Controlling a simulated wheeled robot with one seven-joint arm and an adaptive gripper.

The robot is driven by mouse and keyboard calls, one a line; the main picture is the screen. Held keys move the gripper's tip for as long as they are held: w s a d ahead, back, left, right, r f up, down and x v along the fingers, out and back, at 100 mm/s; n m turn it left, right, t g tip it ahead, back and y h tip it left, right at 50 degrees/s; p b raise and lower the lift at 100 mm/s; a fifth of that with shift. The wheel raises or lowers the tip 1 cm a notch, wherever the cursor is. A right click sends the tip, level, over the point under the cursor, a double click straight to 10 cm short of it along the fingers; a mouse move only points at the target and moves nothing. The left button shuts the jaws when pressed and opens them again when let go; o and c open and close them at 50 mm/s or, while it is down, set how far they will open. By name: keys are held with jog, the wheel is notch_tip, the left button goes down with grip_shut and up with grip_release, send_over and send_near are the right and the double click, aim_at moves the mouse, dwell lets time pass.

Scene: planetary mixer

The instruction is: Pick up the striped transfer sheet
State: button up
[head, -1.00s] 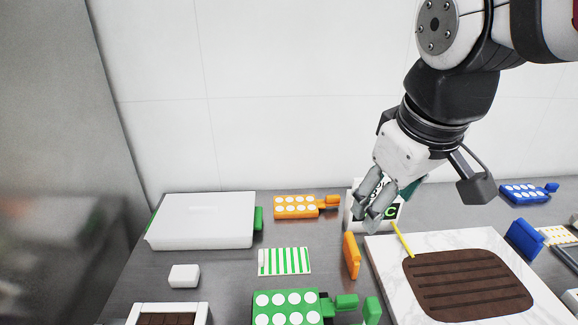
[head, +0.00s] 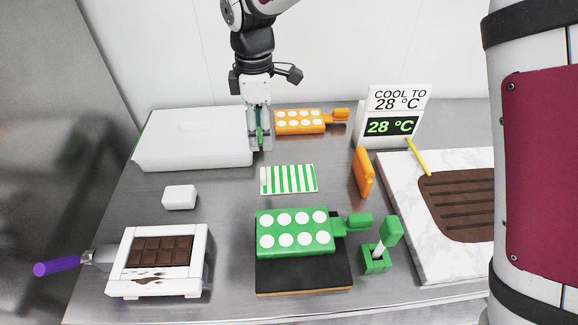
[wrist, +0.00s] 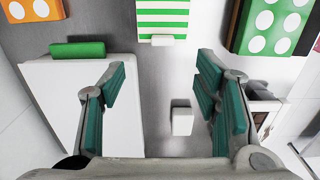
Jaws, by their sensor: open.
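The striped transfer sheet (head: 288,179), green and white with a small white tab at its left end, lies flat on the steel table in the head view. It also shows at the top of the wrist view (wrist: 162,15), with its white tab toward me. My gripper (head: 260,143) points down above the right end of the white box, behind and left of the sheet. In the wrist view my gripper (wrist: 155,95) is open and empty, with its two fingers apart. The sheet lies beyond the fingertips, not between them.
A white lidded box (head: 195,139) with a green handle stands at the left. A white block (head: 179,197) lies nearby. The green mould (head: 295,231) stands in front of the sheet, the orange mould (head: 300,121) behind it, and an upright orange piece (head: 363,173) to its right.

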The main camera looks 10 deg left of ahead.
aim_at(288, 176)
notch_tip(288, 176, down, 8)
jog(key=shift+f, duration=0.15)
jog(key=shift+s+d+f+p, duration=0.15)
jog(key=shift+f+p, duration=0.1)
jog(key=shift+f, duration=1.05)
jog(key=shift+s+a+f+p, duration=0.1)
jog(key=shift+f+p, duration=0.1)
jog(key=shift+f, duration=1.1)
jog(key=shift+c, duration=0.6)
jog(key=c, duration=0.9)
